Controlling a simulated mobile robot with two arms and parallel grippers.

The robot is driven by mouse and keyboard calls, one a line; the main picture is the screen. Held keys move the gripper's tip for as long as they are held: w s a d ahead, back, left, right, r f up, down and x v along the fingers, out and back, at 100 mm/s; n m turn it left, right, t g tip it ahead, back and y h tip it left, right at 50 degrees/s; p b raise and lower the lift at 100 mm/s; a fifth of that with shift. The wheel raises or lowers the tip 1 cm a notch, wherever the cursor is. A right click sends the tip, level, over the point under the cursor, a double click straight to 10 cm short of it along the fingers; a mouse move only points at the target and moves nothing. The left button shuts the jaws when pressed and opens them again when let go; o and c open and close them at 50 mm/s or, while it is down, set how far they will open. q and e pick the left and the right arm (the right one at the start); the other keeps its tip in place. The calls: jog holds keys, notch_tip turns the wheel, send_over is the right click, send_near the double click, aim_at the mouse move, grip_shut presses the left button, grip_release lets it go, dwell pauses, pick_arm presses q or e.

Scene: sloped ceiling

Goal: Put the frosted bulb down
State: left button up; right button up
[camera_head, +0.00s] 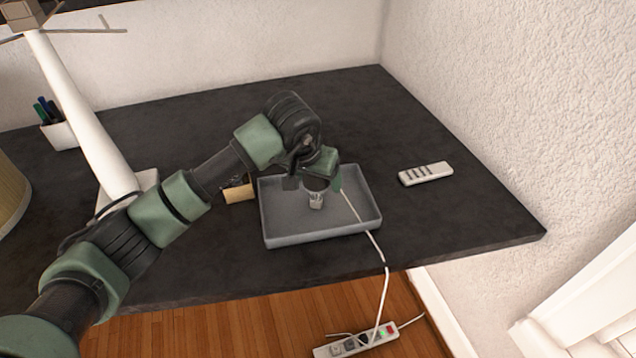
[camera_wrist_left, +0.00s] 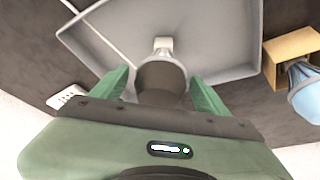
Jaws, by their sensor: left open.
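The bulb (camera_wrist_left: 160,80) is between the fingers of my left gripper (camera_wrist_left: 160,92) in the left wrist view, with its glass looking dark and its pale metal base (camera_wrist_left: 163,44) pointing away. In the head view the base (camera_head: 316,202) shows just below my left gripper (camera_head: 320,188), over the grey tray (camera_head: 290,240). My left gripper is open, one finger on each side of the bulb with gaps visible. The glass is mostly hidden by the gripper in the head view. I cannot tell whether the bulb touches the tray floor. My right gripper is out of view.
A small cardboard box (camera_head: 239,194) stands left of the tray; a bluish bulb (camera_wrist_left: 306,90) is beside it in the wrist view. A white cord (camera_head: 375,245) crosses the tray toward a floor power strip (camera_head: 357,341). A remote (camera_head: 425,173) lies right.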

pick_arm(q)
jog(key=b+v, duration=0.1)
jog(key=v, duration=0.8)
jog(key=shift+a, duration=0.1)
